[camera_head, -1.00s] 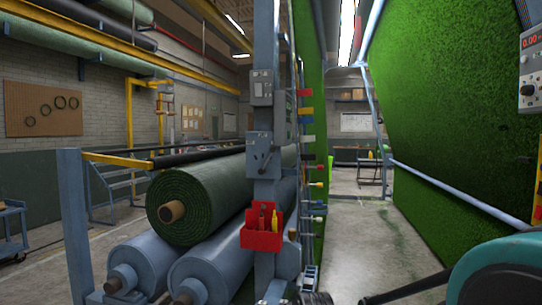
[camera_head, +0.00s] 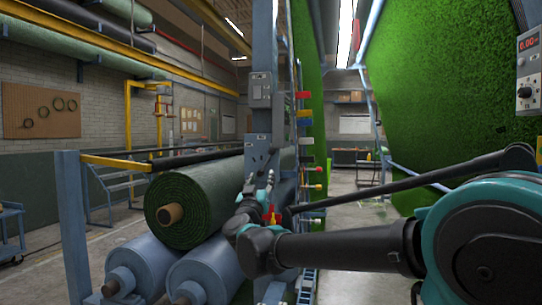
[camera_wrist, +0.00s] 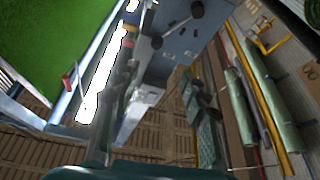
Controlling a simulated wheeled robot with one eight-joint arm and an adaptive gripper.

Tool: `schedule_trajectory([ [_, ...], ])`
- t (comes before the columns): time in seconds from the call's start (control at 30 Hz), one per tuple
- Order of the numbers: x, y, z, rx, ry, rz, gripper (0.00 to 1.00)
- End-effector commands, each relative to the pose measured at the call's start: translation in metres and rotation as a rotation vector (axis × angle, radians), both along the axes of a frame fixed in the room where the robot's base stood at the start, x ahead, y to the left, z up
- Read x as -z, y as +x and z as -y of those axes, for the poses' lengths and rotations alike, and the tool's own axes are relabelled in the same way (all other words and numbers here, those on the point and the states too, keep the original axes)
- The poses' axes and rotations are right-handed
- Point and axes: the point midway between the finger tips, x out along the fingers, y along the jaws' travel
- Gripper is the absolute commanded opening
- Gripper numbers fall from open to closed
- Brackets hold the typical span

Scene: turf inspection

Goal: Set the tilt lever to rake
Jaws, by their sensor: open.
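The blue-grey upright post (camera_head: 262,60) stands left of centre in the head view. A small box (camera_head: 257,142) sits on it, where a tilt lever showed earlier; my gripper (camera_head: 260,178) now largely hides that lever. In the wrist view a dark lever with a round knob (camera_wrist: 157,43) sticks out from the post's face near the top. The lever lies just beyond the fingertips, apparently not gripped. I cannot read the position labels.
A control box (camera_head: 260,93) is higher on the post. Coloured handles (camera_head: 304,112) line its right side. A red tool holder (camera_head: 268,214) is partly hidden behind my arm. A turf roll (camera_head: 200,205) lies left. Green turf (camera_head: 450,80) hangs right. The aisle floor (camera_head: 345,185) is open.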

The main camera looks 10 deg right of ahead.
Motion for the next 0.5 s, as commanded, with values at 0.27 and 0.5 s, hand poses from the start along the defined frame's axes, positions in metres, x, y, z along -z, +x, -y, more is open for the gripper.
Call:
schedule_trajectory([
  [0.27, -0.01, 0.018, 0.01, 0.025, 0.001, 0.002, 0.45],
  [0.5, -0.028, 0.059, 0.025, 0.025, 0.002, 0.002, 0.45],
])
